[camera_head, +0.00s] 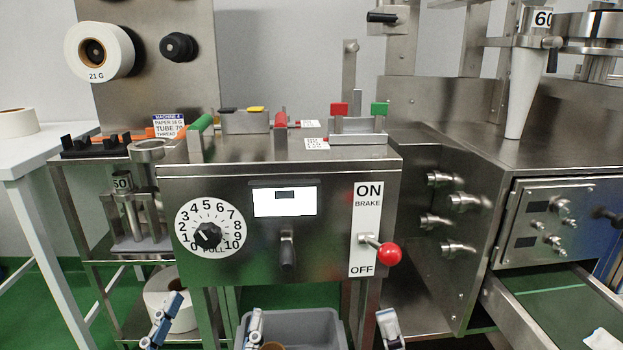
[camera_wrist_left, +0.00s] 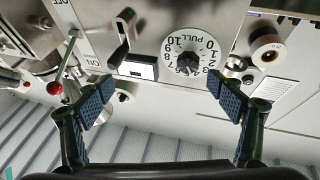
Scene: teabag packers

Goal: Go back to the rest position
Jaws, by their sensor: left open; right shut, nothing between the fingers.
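My left gripper (camera_head: 209,325) is at the bottom edge of the head view, in front of and below the control box. Its two fingers are wide apart with nothing between them. In the left wrist view the same gripper (camera_wrist_left: 160,88) frames the panel, which appears upside down. My right gripper (camera_head: 388,328) shows only its tip at the bottom edge, right of the grey bin; it is shut and empty. The steel control box (camera_head: 330,268) carries a numbered dial (camera_head: 209,227) and a lever with a red knob (camera_head: 389,253).
A white table (camera_head: 25,155) is at the left. A steel machine (camera_head: 455,290) stands at the right, with a tray (camera_head: 512,318) low beside it. Colored clamps and small labels top the control box.

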